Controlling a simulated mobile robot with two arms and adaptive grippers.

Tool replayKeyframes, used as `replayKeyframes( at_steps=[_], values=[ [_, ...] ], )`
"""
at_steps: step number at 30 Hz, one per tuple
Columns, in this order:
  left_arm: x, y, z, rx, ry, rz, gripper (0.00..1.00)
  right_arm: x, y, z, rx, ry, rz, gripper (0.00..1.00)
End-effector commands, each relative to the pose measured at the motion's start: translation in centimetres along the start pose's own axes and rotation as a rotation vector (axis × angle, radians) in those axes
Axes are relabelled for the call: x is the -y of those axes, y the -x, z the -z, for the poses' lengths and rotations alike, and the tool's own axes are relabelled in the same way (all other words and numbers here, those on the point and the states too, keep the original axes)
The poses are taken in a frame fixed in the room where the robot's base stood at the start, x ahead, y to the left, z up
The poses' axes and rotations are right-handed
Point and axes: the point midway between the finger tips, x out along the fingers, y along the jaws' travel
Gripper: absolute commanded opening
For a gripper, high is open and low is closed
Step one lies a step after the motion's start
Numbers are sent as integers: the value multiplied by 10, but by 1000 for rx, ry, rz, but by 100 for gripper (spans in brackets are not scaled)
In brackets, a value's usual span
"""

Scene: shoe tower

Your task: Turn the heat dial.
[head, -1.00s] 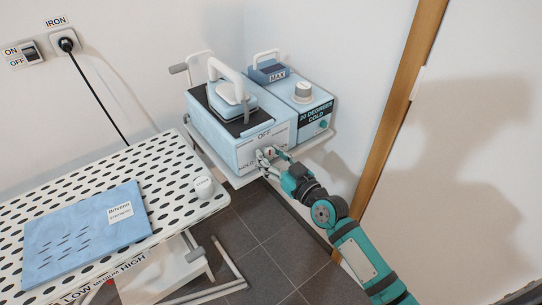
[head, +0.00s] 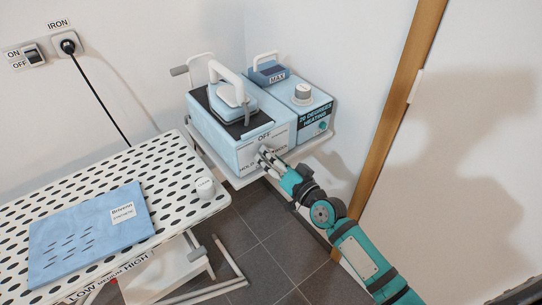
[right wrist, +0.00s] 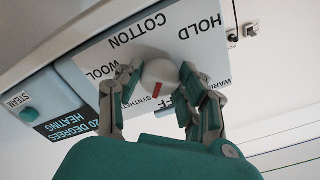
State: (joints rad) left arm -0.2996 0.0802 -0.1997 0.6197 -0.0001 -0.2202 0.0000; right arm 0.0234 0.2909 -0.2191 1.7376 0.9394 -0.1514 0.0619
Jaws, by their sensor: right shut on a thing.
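The heat dial (right wrist: 161,72) is a round white knob with a red mark, on the white front panel of the blue iron station (head: 222,143). Labels around it read OFF, SYNTHETIC, WOOL, COTTON and HOLD. In the right wrist view the red mark points down, towards the gap between SYNTHETIC and OFF. In the head view my right gripper (head: 266,157) hides the dial. My left gripper is out of view.
The display (head: 315,117) reads 20 DEGREES HEATING. The iron (head: 232,92) stands on the station. The perforated board (head: 90,190) holds a folded blue cloth (head: 85,235). The iron's plug (head: 68,45) is in the wall socket.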

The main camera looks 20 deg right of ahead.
Motion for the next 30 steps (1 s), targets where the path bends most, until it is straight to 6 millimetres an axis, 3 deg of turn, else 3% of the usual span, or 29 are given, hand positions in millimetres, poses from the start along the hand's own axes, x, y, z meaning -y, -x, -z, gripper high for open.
replayKeyframes(
  at_steps=[12, 30],
  values=[
    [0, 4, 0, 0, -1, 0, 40, 0, 0, 1, -3, -268, 1, 6],
    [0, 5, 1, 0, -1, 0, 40, 0, 0, 1, -4, -344, 1, 6]
  ],
)
